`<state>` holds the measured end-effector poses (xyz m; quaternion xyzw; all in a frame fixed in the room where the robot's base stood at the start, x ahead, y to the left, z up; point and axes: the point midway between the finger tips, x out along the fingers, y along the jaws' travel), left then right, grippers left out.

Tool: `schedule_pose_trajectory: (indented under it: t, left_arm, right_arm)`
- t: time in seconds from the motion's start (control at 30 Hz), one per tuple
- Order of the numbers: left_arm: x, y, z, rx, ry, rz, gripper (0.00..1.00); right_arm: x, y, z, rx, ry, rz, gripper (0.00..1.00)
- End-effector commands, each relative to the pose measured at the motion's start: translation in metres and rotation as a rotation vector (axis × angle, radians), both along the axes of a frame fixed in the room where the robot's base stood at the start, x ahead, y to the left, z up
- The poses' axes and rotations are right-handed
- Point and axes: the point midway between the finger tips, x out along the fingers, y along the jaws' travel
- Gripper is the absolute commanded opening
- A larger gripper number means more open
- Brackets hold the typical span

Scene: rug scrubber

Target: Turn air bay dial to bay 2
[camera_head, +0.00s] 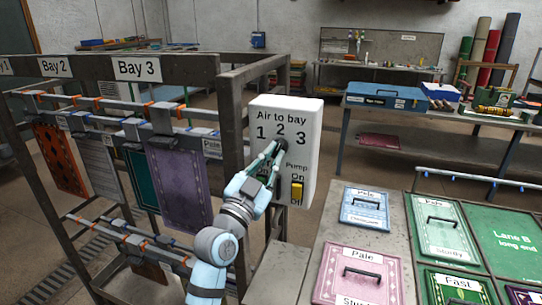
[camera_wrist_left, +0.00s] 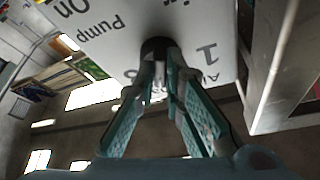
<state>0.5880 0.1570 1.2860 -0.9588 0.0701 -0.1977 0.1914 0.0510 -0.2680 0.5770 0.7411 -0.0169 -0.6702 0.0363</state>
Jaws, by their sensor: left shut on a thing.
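The white control box (camera_head: 307,120) is labelled "Air to bay" with positions 1, 2 and 3, and has a "Pump On/Off" part below. My left gripper (camera_head: 275,155) is at the dark dial below the numbers, its fingers shut on it. The dial (camera_wrist_left: 155,47) also shows in the left wrist view, dark and round between the fingertips of my left gripper (camera_wrist_left: 160,65). The fingers hide much of the dial, so I cannot tell which number it points to. My right gripper is not in view.
A dark metal rack (camera_head: 232,120) with Bay 2 and Bay 3 signs and hanging rugs stands left of the box, close to my left arm. A grey table (camera_head: 318,237) with labelled, handled panels lies at the lower right. A workbench (camera_head: 345,150) stands behind.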

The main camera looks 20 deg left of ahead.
Motion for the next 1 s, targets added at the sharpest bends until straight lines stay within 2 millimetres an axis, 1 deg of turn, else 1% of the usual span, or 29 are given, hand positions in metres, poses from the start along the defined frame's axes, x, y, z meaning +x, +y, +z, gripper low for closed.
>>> schedule_pose_trajectory:
  t: [0.03, 0.2, 0.5, 0.7, 1.0]
  left_arm:
    - [0.000, -0.001, 0.004, -0.041, 0.001, -0.001, 0.00]
    - [0.000, -0.002, 0.005, -0.179, 0.011, 0.000, 0.00]
    - [0.000, -0.003, 0.005, -0.348, 0.019, 0.000, 0.00]
    - [0.000, -0.003, 0.004, -0.397, 0.020, 0.000, 0.00]
    - [-0.001, -0.003, 0.004, -0.408, 0.018, -0.001, 0.00]
  right_arm:
    - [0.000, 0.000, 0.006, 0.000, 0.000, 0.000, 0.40]
    - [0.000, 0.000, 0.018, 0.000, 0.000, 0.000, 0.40]
    - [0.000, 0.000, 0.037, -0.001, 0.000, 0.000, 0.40]
    - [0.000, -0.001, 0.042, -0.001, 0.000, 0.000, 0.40]
    - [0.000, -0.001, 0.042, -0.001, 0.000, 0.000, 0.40]
